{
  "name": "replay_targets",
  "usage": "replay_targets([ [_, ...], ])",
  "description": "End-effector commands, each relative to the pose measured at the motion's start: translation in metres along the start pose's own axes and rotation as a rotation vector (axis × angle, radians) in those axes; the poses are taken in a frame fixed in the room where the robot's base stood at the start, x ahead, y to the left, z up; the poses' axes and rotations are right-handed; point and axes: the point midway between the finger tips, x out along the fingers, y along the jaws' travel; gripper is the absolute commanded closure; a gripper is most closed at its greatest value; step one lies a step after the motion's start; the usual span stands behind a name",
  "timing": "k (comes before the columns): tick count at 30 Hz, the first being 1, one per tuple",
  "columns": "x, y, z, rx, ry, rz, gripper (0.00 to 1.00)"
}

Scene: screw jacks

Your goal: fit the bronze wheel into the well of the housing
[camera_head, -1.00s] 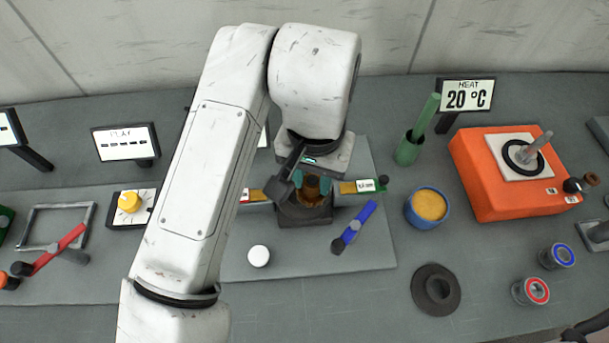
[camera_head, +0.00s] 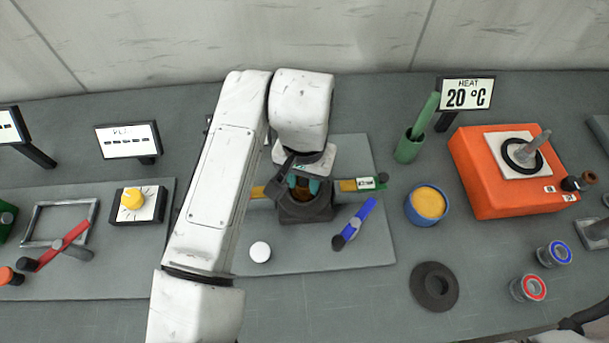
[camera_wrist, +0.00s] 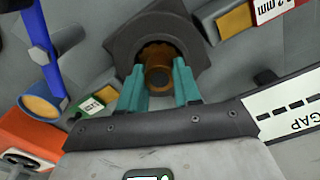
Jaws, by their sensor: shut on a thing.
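The bronze wheel (camera_wrist: 158,77) is between the teal fingertips of my gripper (camera_wrist: 161,84) in the wrist view, and the gripper is shut on it. The dark grey housing (camera_wrist: 128,42) lies just beyond, and the wheel's toothed far part shows in front of the round opening. In the head view the housing (camera_head: 306,214) stands on the grey mat, with my gripper (camera_head: 303,187) low over its well. The fingers and arm hide most of the wheel there. I cannot tell how deep it sits in the well.
Gap gauges with yellow bars (camera_head: 347,185) flank the housing on both sides. A blue lever tool (camera_head: 355,222) lies to its right and a white disc (camera_head: 260,252) at its front left. A yellow-filled blue cup (camera_head: 427,204) and an orange heater (camera_head: 510,185) stand further right.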

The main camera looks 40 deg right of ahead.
Motion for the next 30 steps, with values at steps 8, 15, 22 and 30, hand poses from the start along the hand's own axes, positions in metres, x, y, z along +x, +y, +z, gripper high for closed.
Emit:
replay_targets([
  [8, 0.002, 0.000, 0.000, 0.000, 0.000, 0.000, 0.52],
  [15, -0.004, -0.001, 0.000, 0.000, 0.002, -0.002, 0.42],
  [22, -0.042, -0.001, -0.001, 0.002, 0.003, -0.004, 0.42],
  [30, -0.094, 0.000, -0.001, 0.003, 0.002, -0.002, 0.42],
])
